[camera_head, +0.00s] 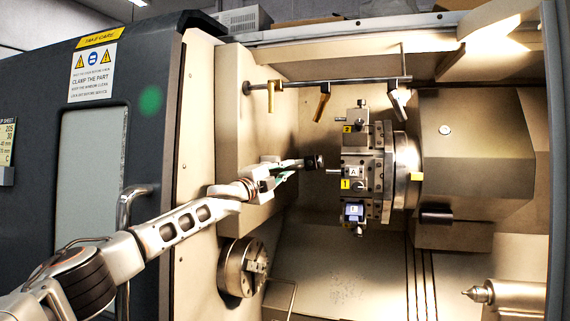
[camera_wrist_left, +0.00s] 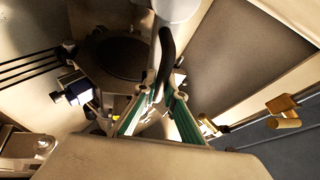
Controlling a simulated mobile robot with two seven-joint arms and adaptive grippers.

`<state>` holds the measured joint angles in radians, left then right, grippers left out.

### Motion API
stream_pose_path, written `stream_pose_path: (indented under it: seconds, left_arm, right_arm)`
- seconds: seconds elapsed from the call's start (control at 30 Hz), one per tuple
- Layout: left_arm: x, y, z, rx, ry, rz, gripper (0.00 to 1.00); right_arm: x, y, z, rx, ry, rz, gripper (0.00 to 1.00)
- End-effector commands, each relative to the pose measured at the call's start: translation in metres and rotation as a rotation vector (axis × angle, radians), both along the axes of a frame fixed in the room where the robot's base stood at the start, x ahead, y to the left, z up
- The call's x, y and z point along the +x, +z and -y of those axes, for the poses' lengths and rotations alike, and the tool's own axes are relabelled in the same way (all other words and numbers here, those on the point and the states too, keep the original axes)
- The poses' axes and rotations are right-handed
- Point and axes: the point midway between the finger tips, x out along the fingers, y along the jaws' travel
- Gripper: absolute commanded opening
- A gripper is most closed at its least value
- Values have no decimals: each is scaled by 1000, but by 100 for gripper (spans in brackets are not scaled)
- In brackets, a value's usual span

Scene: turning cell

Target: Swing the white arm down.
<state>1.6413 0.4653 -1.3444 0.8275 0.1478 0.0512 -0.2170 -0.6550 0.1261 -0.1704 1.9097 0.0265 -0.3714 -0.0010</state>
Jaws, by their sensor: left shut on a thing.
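My left gripper (camera_head: 284,170) reaches in from the left at the machine's open work space. In the left wrist view its green-padded fingers (camera_wrist_left: 159,96) are shut on a dark bar (camera_wrist_left: 166,50), which runs between the tips. In the head view the dark bar (camera_head: 299,163) points right and ends in a black knob (camera_head: 320,161). A white rounded part (camera_wrist_left: 176,8) adjoins the bar at the top of the wrist view; I cannot tell for sure that it is the white arm. Its pivot is hidden. My right gripper is out of view.
The tool turret (camera_head: 361,172) is close to the right of the knob. Above, a rail (camera_head: 345,81) carries two brass levers and a whitish one (camera_head: 398,104). The chuck (camera_head: 241,268) is below my arm, and a tailstock centre (camera_head: 480,294) is at lower right. Space below the knob looks open.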

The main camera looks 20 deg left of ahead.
Motion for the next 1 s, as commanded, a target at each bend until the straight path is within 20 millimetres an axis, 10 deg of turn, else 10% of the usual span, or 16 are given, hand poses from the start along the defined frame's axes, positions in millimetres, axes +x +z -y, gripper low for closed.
stream_pose_path:
  seconds: [0.9, 1.0]
  left_arm:
    - [10, -20, 3, 184, -6, 5, 0]
    - [10, -20, 3, 183, -6, 4, 18]
  right_arm:
    - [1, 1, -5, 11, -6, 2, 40]
    - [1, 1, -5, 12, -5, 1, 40]
